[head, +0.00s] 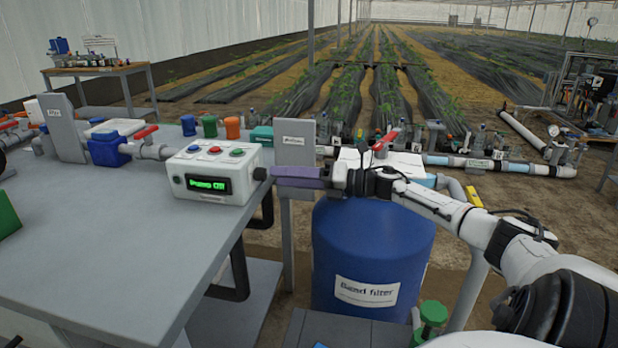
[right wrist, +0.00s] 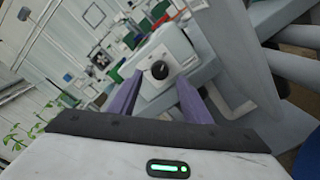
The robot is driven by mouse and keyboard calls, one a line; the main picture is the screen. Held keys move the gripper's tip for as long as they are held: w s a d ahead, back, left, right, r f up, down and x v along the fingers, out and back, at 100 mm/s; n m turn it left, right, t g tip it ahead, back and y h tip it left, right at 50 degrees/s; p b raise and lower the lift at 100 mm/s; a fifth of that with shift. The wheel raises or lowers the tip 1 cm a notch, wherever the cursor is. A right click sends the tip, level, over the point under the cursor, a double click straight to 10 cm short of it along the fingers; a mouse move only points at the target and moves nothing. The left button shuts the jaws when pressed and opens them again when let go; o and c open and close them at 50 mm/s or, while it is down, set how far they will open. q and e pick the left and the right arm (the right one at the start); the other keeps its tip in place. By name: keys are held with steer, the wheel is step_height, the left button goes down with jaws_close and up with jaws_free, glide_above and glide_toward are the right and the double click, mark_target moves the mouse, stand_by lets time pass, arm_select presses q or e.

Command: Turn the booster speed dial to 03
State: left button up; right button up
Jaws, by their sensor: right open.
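The white control box (head: 215,172) stands on the grey bench, with a green-lit display (head: 208,186) whose text I cannot read surely, and blue, red and green buttons on top. The black dial (head: 261,173) sticks out of the box's right side. In the right wrist view the round dial (right wrist: 159,70) sits on a pale plate, a light mark on its face. My right gripper (head: 274,175) reaches in from the right, its purple fingers close to the dial. In the right wrist view the open fingers (right wrist: 160,84) lie either side of the dial's line; contact is not clear. My left gripper is not in view.
A blue valve with a red handle (head: 108,150) stands behind the box, left. Blue, green and orange caps (head: 209,126) and a grey sign plate (head: 295,150) stand at the bench's back edge. A blue sand filter tank (head: 370,250) is below my right arm. The front bench top is clear.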

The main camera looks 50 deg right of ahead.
arm_select(q)
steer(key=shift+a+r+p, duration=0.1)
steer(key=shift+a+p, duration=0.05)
steer(key=shift+p, duration=0.5)
arm_select(e)
steer(key=v, duration=0.6)
steer(key=shift+s, duration=0.25)
steer(key=s+a+f+m+g+h+p, duration=0.1)
steer(key=s+a+f+m+h+p, duration=0.25)
steer(key=a+f+m, duration=0.6)
steer(key=s+a+f+m+g+h+p, duration=0.1)
steer(key=s+a+f+m+h+p, duration=0.2)
steer(key=a+f+m, duration=0.7)
arm_select(q)
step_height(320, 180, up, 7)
steer(key=p, duration=0.4)
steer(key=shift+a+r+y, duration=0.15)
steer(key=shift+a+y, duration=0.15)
arm_select(e)
steer(key=s+a+f+m+g, duration=0.1)
steer(key=s+a+m, duration=0.4)
steer(key=a, duration=0.5)
steer(key=s+a+f+m+g+y, duration=0.1)
steer(key=s+a+m+g, duration=0.3)
steer(key=s+a, duration=0.5)
steer(key=shift+s+a+f+m, duration=0.25)
steer(key=shift+a+f+m, duration=0.3)
steer(key=shift+a, duration=0.6)
